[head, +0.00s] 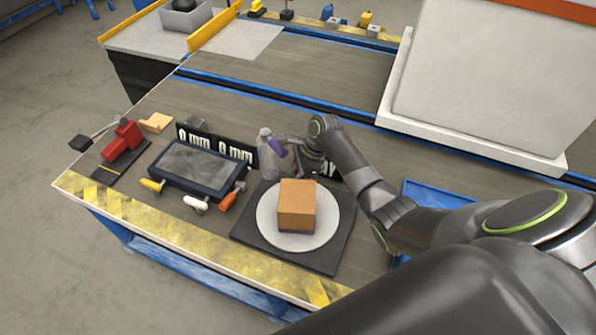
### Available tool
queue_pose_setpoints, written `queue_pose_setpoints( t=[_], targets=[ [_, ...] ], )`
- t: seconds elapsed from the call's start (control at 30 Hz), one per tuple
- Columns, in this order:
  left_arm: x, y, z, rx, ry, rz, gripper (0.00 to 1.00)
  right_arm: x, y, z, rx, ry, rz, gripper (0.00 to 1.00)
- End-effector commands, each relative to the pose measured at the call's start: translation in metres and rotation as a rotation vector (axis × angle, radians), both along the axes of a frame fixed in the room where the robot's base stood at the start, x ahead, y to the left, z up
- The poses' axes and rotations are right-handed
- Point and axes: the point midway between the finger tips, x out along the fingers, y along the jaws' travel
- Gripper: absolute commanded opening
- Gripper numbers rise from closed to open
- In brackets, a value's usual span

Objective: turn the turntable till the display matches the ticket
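The turntable is a round white disc (328,216) on a dark square base (262,248), with a brown box (297,204) on it. Two small black displays stand behind the dark tray; the left display (194,136) and the right display (235,153) both read "0 mm". Another dark panel with white marks is mostly hidden behind my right gripper (296,150). That gripper is just behind the turntable, close to a clear bottle (266,158) with a purple part. I cannot tell whether it touches either. Its fingers are too small to read. No ticket can be made out. My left gripper is not in view.
A dark tray (196,166) with yellow, white and orange handled parts along its front lies left of the turntable. A red clamp (123,140) and a tan block (157,122) lie farther left. A large white-edged cabinet (485,70) stands at the back right.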

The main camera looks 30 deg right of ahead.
Motion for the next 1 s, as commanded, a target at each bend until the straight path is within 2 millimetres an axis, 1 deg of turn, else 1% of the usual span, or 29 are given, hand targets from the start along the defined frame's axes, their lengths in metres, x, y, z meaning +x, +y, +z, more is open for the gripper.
queue_pose_setpoints(
  t=[0.03, 0.2, 0.37, 0.67, 0.7, 0.83, 0.87, 1.0],
  targets=[
    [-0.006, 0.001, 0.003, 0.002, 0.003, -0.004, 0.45, 0.001, 0.002, 0.005, 0.001, -0.001, 0.014, 0.0],
    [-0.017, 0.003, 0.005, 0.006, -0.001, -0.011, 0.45, 0.004, 0.009, 0.005, -0.001, -0.003, 0.089, 0.0],
    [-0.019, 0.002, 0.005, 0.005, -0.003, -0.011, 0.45, 0.005, 0.013, 0.002, -0.001, -0.004, 0.143, 0.0],
    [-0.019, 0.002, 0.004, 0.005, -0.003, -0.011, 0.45, 0.005, 0.014, 0.001, -0.001, -0.004, 0.15, 0.0],
    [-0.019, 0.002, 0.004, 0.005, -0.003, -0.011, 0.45, 0.005, 0.014, 0.001, -0.001, -0.005, 0.149, 0.26],
    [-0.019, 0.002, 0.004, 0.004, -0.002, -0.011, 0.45, 0.005, 0.014, 0.001, -0.001, -0.004, 0.149, 0.43],
    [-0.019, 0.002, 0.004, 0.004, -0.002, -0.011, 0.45, 0.005, 0.013, 0.001, -0.001, -0.004, 0.149, 0.45],
    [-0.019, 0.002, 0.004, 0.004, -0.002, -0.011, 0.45, 0.005, 0.013, 0.001, -0.001, -0.003, 0.148, 0.45]
  ],
)
